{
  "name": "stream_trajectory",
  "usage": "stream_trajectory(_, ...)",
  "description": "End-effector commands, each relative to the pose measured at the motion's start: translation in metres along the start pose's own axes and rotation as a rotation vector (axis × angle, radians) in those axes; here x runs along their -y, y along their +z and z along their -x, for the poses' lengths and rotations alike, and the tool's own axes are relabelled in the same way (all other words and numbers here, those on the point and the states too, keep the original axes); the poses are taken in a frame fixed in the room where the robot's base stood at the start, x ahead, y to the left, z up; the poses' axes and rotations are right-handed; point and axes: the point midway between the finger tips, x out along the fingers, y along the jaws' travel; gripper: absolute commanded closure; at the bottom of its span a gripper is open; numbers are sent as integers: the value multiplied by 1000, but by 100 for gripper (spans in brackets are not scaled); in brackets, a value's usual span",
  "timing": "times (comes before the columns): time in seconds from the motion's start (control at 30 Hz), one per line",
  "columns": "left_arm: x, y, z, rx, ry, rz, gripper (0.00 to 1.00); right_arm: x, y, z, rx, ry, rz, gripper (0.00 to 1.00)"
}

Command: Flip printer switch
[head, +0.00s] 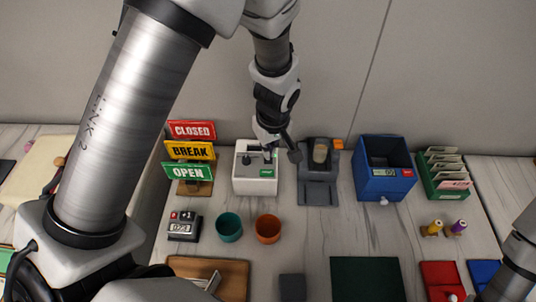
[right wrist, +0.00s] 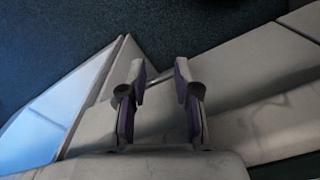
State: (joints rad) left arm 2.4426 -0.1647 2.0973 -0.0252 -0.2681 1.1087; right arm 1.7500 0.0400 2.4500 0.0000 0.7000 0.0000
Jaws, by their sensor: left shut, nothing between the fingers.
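My left gripper (head: 294,155) reaches down from above at the back of the table, shut and empty. Its dark fingertips are between a white box (head: 255,186) with a green label and a grey device (head: 318,192) with an orange part at its top right. I cannot tell whether the fingertips touch either one. Which of these is the printer is not clear, and no switch can be made out at this size. My right gripper (right wrist: 160,88) shows in the right wrist view with its two fingers apart and nothing between them.
A sign stand (head: 189,152) is left of the white box. A blue box (head: 383,182) and a green card holder (head: 447,178) are to the right. Teal (head: 229,228) and orange (head: 268,229) cups stand in front.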

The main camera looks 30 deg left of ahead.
Motion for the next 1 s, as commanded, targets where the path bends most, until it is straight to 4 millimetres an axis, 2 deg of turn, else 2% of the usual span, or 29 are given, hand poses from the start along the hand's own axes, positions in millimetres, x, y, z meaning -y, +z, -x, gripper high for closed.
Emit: stream_trajectory(1.0,0,2,-13,0,0,0,100,0,0,-10,0,0,0,69)
